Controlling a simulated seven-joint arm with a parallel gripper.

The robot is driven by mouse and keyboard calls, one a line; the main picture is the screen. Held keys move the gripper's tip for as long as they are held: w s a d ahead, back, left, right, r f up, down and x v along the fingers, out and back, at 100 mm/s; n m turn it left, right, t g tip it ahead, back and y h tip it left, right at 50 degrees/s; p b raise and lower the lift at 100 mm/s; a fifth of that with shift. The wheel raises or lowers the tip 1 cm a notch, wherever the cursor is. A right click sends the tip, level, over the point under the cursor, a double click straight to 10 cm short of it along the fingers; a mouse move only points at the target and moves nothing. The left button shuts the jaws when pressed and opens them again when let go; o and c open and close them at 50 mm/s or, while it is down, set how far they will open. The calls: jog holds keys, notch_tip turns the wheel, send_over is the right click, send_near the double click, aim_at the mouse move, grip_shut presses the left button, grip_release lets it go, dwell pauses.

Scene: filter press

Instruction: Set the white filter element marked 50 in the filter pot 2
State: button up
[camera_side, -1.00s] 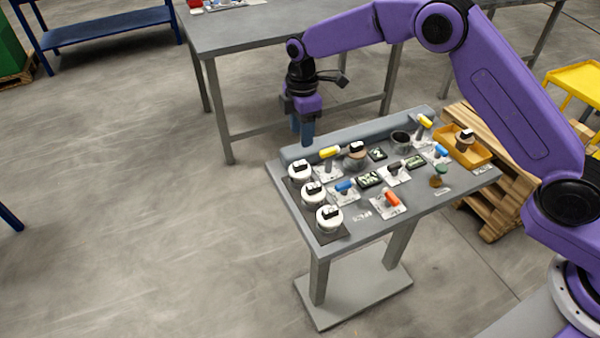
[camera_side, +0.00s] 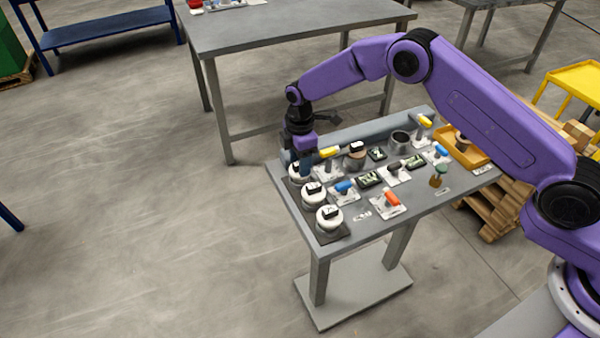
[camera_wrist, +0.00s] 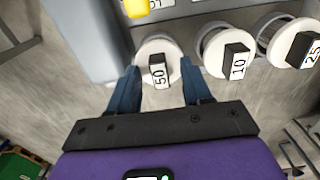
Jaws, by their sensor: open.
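The white filter element marked 50 (camera_wrist: 148,47) stands in the row of white elements at the table's left end; it also shows in the side view (camera_side: 297,177), partly hidden by my gripper. My gripper (camera_wrist: 160,76) is open, its blue fingers on either side of the element's black labelled handle, apart from it. In the side view my gripper (camera_side: 304,163) is low over this element. An open dark pot (camera_side: 401,141) stands at the back of the table. Another pot (camera_side: 355,162) holds something with a black top. I cannot read which is filter pot 2.
White elements marked 10 (camera_wrist: 214,50) and 25 (camera_wrist: 279,47) stand beside the 50. An orange tray (camera_side: 480,157) lies at the right end.

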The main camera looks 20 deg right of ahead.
grip_shut()
jog(key=shift+r, duration=0.15)
